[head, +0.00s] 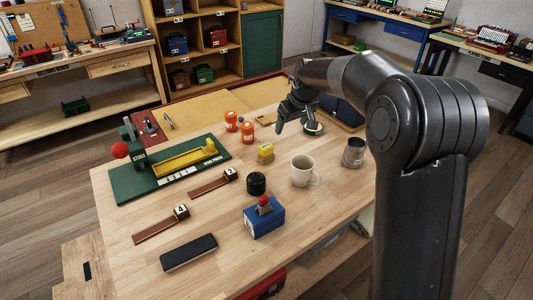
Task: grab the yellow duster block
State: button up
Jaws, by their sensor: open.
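The yellow duster block (265,153) sits on the wooden table, near the middle, between the orange containers and the white mug. It looks like a small yellow block with a darker band. My gripper (295,122) is above the table at the back, behind and to the right of the block. It is open, its fingers point downward, and it is apart from the block. Nothing hides the block in the head view.
A white mug (303,171) stands right of the block, with a metal cup (353,152) beyond. Two orange containers (247,132) stand behind left. A black knob-like object (256,183) and a blue box (264,219) stand in front. A green fixture (172,168) lies left.

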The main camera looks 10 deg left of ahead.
jog(key=n+y, duration=0.1)
jog(key=n, duration=0.1)
send_near(267, 146)
jog(key=shift+g, duration=0.4)
jog(key=x, duration=0.6)
jog(key=shift+s+a, duration=0.1)
jog(key=shift+s, duration=0.05)
jog(key=shift+w+x, duration=0.15)
jog(key=shift+x, duration=1.35)
jog(key=shift+w+x, duration=0.2)
jog(key=shift+x, duration=1.25)
jog(key=shift+c, duration=0.3)
jog(key=shift+r, duration=0.1)
jog(key=c, duration=1)
